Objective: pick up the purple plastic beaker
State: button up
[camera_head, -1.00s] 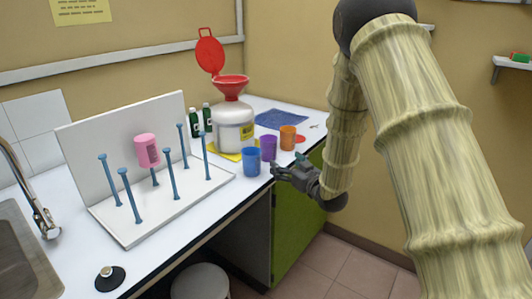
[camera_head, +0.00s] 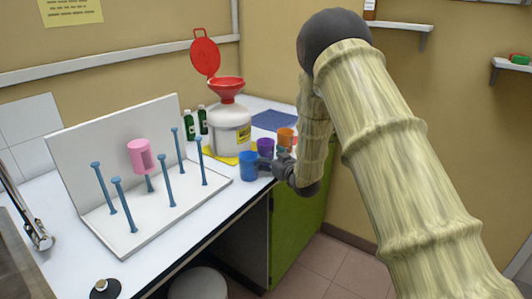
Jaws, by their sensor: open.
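The purple plastic beaker (camera_head: 265,147) stands on the white counter between a blue beaker (camera_head: 248,165) in front of it and an orange beaker (camera_head: 286,138) behind it. My gripper (camera_head: 272,163) is open, low over the counter's edge, right beside the blue and purple beakers. Its fingers point left and hide the lower part of the purple beaker. I cannot tell whether the fingers touch either beaker.
A white waste container (camera_head: 230,130) with a red funnel (camera_head: 227,88) stands left of the beakers. A drying rack (camera_head: 192,192) with blue pegs holds a pink beaker (camera_head: 140,157). A blue cloth (camera_head: 275,120) lies behind. A stool (camera_head: 196,284) stands below the counter.

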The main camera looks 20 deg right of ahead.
jog(key=shift+x, duration=0.95)
jog(key=shift+f, duration=0.1)
jog(key=c, duration=1.2)
jog(key=shift+o, duration=0.2)
